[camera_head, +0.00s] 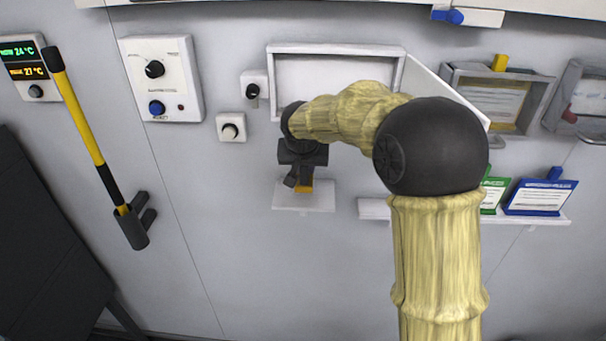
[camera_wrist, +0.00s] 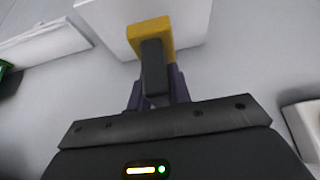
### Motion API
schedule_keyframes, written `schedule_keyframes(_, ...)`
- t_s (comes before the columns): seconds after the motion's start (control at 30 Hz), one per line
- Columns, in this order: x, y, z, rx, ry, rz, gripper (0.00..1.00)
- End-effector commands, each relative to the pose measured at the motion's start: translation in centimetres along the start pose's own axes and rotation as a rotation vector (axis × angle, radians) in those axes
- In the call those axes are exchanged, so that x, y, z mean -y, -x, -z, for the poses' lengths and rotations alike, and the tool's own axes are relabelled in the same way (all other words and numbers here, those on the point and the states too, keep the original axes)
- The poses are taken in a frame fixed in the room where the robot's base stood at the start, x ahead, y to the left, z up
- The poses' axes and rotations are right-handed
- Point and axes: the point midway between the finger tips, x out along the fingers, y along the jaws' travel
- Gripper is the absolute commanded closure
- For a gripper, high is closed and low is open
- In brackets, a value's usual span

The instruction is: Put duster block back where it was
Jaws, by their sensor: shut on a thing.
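The duster block, seen as a yellow block (camera_wrist: 150,28), is at the tip of my gripper (camera_wrist: 155,70) in the wrist view, with dark and purple parts below it. My gripper is shut on it. In the head view my gripper (camera_head: 300,178) points down at a small white wall shelf (camera_head: 320,196). An orange-yellow bit of the block (camera_head: 304,187) shows just under the fingers, in front of this shelf. A white panel, likely that shelf (camera_wrist: 192,18), is behind the block in the wrist view. I cannot tell whether the block touches it.
A longer shelf (camera_head: 373,209) with green (camera_head: 492,194) and blue (camera_head: 541,196) card holders is to the right, partly behind my arm. An open white wall box (camera_head: 335,75) is above. Knob panels (camera_head: 231,128) and a yellow-handled tool (camera_head: 84,118) are at left. The wall below the small shelf is clear.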

Motion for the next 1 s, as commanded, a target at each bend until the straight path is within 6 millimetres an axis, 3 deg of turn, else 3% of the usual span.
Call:
schedule_keyframes(0.13,0.0,-1.9,-1.3,0.008,0.004,-0.002,0.98)
schedule_keyframes(0.3,0.0,-2.7,-1.2,0.003,0.002,0.0,0.98)
schedule_keyframes(0.67,0.0,-3.1,-1.4,0.001,0.001,0.0,0.98)
schedule_keyframes(0.7,0.0,-3.1,-1.4,0.001,0.001,0.0,0.78)
schedule_keyframes(0.8,0.0,-3.1,-1.4,0.002,0.001,0.0,0.59)
schedule_keyframes(1.0,0.0,-3.0,-1.4,0.002,0.001,0.0,0.58)
